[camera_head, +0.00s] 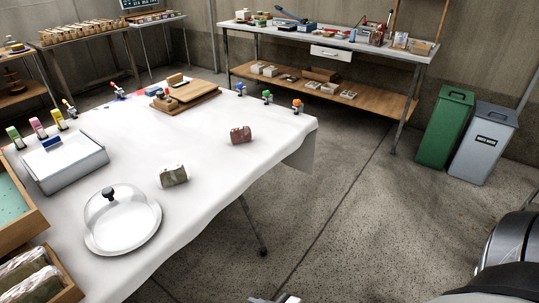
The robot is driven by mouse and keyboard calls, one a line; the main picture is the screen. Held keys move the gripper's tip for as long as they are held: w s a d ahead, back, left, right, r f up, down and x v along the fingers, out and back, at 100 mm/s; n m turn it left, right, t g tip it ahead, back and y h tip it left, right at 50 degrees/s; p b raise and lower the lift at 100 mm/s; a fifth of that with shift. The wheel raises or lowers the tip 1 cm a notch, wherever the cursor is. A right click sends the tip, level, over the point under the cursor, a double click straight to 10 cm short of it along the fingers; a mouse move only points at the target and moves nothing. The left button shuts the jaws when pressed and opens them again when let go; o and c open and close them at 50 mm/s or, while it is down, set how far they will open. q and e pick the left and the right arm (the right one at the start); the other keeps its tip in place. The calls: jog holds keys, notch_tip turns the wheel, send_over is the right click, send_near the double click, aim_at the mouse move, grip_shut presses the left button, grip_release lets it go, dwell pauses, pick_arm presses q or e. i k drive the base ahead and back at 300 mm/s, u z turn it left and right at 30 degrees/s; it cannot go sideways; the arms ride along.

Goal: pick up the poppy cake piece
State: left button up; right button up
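Two small cake pieces lie apart on the white-covered table. The nearer one (173,176) is pale with a grey-green and brown face. The farther one (241,135) is reddish brown. I cannot tell for sure from this view which is the poppy cake piece. A small metallic part of a gripper, apparently my right one (275,298), just shows at the bottom edge, far from both pieces. Its opening cannot be seen. My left gripper is not in view.
A glass-domed cake stand (122,220) stands near the nearer piece. A white box (65,162), wooden boards (184,95) and several small coloured clip stands are on the table. Wooden crates (66,283) sit at left. The cloth around both pieces is clear. Bins (446,127) stand at right.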

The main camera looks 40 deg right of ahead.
aim_at(176, 174)
jog(key=z, duration=0.4)
jog(key=i, duration=0.5)
jog(key=k, duration=0.55)
jog(key=z, duration=1.55)
jog(key=i, duration=0.95)
jog(key=u, duration=2.9)
